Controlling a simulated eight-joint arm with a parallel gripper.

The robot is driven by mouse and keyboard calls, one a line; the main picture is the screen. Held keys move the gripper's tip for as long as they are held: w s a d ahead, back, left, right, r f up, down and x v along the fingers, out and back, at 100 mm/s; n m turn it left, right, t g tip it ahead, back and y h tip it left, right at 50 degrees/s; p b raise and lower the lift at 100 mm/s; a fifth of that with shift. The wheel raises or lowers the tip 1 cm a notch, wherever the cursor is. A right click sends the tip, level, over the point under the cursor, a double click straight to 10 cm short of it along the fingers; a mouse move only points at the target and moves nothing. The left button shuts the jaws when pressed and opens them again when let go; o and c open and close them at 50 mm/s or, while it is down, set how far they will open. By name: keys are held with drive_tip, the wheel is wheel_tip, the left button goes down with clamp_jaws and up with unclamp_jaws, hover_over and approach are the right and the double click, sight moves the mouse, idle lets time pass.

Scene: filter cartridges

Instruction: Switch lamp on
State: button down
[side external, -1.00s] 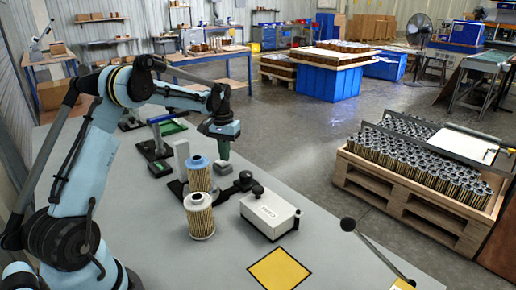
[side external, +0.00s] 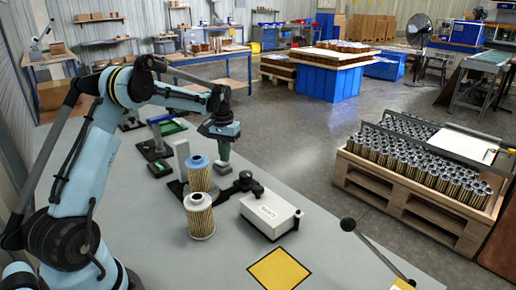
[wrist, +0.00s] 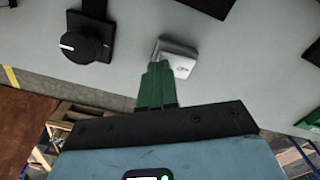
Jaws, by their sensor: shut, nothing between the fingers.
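My gripper (side external: 222,158) hangs over the grey bench with its green fingers shut and empty. In the wrist view its fingertips (wrist: 160,66) are at the near-left edge of a small pale switch-like block (wrist: 178,56) with a dark mark on it. They look very close to it, but I cannot tell if they touch. I cannot make out this block in the side view, and I cannot identify a lamp in either view. A black rotary knob (wrist: 84,46) with a white line sits left of the block in the wrist view.
Two filter cartridges, one blue-topped (side external: 198,173) and one pale-topped (side external: 199,215), stand close by. A black-knobbed lever (side external: 375,252) is at the bench's right edge.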

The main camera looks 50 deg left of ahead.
drive_tip(key=shift+f, duration=0.65)
drive_tip(key=shift+r, duration=0.1)
drive_tip(key=shift+r, duration=3.4)
drive_tip(key=s+d+r+m+t, duration=0.1)
drive_tip(key=s+d+r+t, duration=0.2)
drive_tip(key=d, duration=0.4)
drive_tip(key=s+d+r+m, duration=0.2)
drive_tip(key=d+r, duration=0.2)
drive_tip(key=d, duration=0.3)
drive_tip(key=s+d+f+m+t, duration=0.3)
drive_tip(key=s+d+t, duration=0.1)
drive_tip(key=s+d, duration=0.6)
drive_tip(key=shift+s+d+f, duration=0.25)
drive_tip(key=shift+s+d, duration=0.05)
drive_tip(key=shift+d, duration=0.2)
